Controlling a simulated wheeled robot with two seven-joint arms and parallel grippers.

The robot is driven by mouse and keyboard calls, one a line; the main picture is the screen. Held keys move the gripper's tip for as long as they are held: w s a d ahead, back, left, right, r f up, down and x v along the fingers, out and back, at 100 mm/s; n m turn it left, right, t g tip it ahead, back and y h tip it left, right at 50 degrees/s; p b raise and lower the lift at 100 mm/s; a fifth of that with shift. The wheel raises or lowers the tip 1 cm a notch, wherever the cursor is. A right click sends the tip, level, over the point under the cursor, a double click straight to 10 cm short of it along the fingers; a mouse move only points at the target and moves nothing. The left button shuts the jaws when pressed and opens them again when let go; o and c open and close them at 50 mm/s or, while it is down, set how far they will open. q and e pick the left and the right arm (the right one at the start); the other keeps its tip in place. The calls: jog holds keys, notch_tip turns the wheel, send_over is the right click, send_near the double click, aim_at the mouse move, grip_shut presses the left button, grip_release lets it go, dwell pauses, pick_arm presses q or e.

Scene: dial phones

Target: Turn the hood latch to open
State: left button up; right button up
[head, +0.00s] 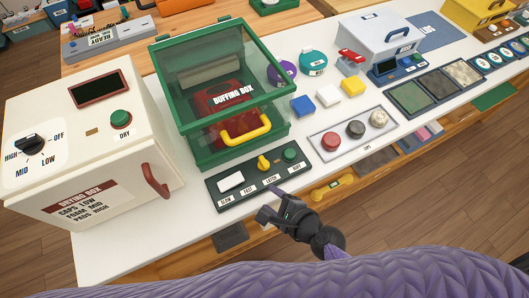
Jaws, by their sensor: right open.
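The buffing box (190,150) is green with a clear hood (262,62) in a green frame. The hood appears down over a red thing inside, with a yellow handle (246,135) at its front. A dark green panel (221,200) in front of the box carries a white switch (231,182), a small yellow knob (263,162) that looks like the hood latch, and a green button (290,155). The small print by the knob is hard to read. My right gripper (269,205) is open and empty just in front of the panel, apart from the knob. My left gripper is out of view.
A cream drying box (90,150) with a dial and red handle stands at left. A grey tray (330,146) with several round pads lies right of the panel. Blue, white and yellow blocks lie behind it. The white tabletop (130,245) is clear at front left.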

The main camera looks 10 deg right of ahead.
aim_at(261, 156)
jog(key=w+r+m, duration=0.1)
jog(key=m, duration=0.2)
jog(key=w+d+m+t+h, duration=0.1)
jog(key=m, duration=0.2)
jog(key=w+r+m+t, duration=0.1)
jog(key=m, duration=0.2)
jog(key=shift+d+r+h+p, duration=0.25)
jog(key=shift+r+h+p, duration=0.05)
jog(key=m, duration=0.2)
jog(key=shift+w+d+m+t+h, duration=0.2)
jog(key=shift+w+m+t+h, duration=0.1)
jog(key=shift+t, duration=0.1)
jog(key=b+x, duration=0.3)
jog(key=x, duration=0.6)
jog(key=shift+s+f, duration=0.1)
jog(key=shift+f, duration=0.05)
jog(key=shift+w+a, duration=0.15)
jog(key=shift+w, duration=0.2)
jog(key=c, duration=0.6)
grip_shut()
